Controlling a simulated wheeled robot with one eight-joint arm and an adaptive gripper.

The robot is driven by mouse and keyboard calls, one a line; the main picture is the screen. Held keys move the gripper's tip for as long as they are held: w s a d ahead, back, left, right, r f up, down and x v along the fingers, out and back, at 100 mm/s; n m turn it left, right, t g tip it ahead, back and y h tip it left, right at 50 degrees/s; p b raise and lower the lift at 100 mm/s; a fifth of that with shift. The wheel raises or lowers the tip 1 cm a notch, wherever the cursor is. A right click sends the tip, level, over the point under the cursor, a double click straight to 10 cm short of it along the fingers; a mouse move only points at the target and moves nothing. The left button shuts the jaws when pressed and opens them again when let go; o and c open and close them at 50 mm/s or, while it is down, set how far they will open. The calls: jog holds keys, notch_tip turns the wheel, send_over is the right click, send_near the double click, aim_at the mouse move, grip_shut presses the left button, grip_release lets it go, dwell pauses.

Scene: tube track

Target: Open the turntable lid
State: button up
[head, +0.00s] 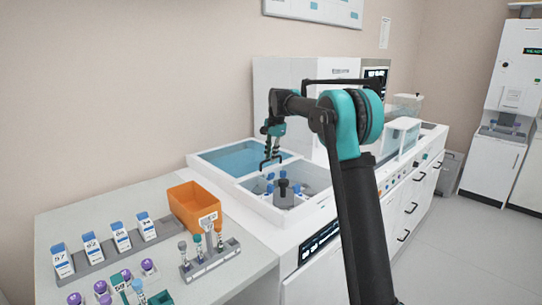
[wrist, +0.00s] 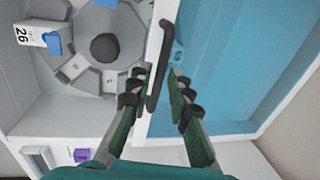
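The turntable (head: 283,192) with its dark central knob shows uncovered in a white-walled well of the machine; it also shows at the left of the wrist view (wrist: 88,82). A translucent blue lid panel (head: 238,158) lies left of the well and fills the right of the wrist view (wrist: 235,70). A black bar handle (wrist: 161,60) runs along the panel's edge beside the turntable. My gripper (head: 270,164) is above this edge, pointing down. In the wrist view its fingers (wrist: 160,72) are apart, one on each side of the handle. I cannot tell whether they touch it.
A blue-capped bottle marked 26 (wrist: 36,34) sits at the turntable. An orange bin (head: 193,207), a rack of blue-capped bottles (head: 105,243) and a tube rack (head: 210,256) stand on the left counter. The machine's white rear housing (head: 290,85) rises behind the well.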

jog(key=shift+o, duration=0.7)
notch_tip(320, 180, up, 12)
jog(key=s+d, duration=0.1)
jog(key=shift+s+d, duration=0.35)
jog(key=shift+f, duration=0.15)
